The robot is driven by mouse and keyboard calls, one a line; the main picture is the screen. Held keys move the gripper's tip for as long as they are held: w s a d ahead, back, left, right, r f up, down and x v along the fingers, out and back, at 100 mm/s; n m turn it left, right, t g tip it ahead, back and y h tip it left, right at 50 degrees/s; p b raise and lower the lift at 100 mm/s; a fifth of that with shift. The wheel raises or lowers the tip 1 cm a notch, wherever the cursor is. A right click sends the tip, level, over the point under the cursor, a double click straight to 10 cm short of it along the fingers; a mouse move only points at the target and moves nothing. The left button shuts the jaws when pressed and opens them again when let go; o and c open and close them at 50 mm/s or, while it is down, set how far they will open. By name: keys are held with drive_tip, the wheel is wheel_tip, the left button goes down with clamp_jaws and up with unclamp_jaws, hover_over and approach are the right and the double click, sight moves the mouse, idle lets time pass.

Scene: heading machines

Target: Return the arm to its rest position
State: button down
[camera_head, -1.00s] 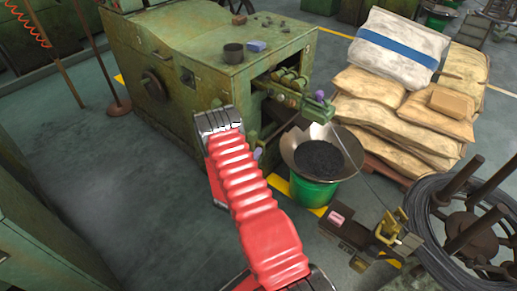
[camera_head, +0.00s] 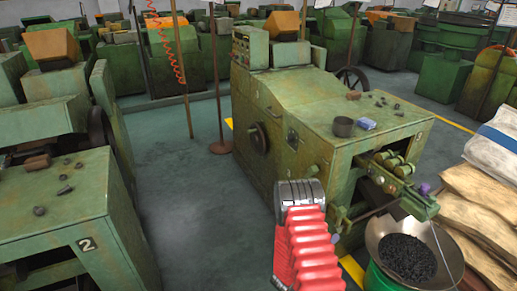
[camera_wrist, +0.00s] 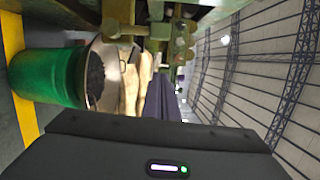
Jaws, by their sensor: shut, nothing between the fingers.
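My arm's red ribbed sleeve (camera_head: 312,250) rises from the bottom of the head view, with a grey segment (camera_head: 300,192) at its upper end. The arm stands in front of a green heading machine (camera_head: 285,115). My gripper is hidden in the head view. In the wrist view its black housing with a small lit light fills the bottom, and the dark, narrow fingers of my gripper (camera_wrist: 160,88) reach forward from it. They are shut and hold nothing.
A green bucket (camera_wrist: 48,78) with a wide metal pan (camera_head: 445,240) of dark pieces stands right of the arm. Stacked sacks (camera_head: 485,205) are at the right edge. Another green machine (camera_head: 60,215) stands at left. Grey floor (camera_head: 190,190) lies open between the machines.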

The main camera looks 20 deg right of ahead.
drive_tip(key=s+d+f+m+g, duration=0.2)
drive_tip(key=s+m+g, duration=0.5)
drive_tip(key=s+m, duration=0.25)
drive_tip(key=s+a+r+m+g+y, duration=0.55)
drive_tip(key=s+r+m, duration=0.3)
drive_tip(key=m, duration=0.45)
drive_tip(key=s+a+r+m+t+y, duration=0.1)
drive_tip(key=a+r+m+t+y, duration=0.1)
drive_tip(key=a+r+m+y, duration=0.5)
drive_tip(key=s+a+r+m+t+y, duration=0.2)
drive_tip(key=a+r+m, duration=0.75)
drive_tip(key=a, duration=0.45)
drive_tip(key=s+a+r+t+y, duration=0.1)
drive_tip(key=a+r+t, duration=0.2)
drive_tip(key=r, duration=0.4)
drive_tip(key=s+a+r+t+y, duration=0.1)
drive_tip(key=a+r+t, duration=0.2)
drive_tip(key=r, duration=0.4)
drive_tip(key=shift+a+r+m+t, duration=0.35)
drive_tip(key=shift+r+m+t, duration=0.05)
drive_tip(key=shift+t, duration=0.05)
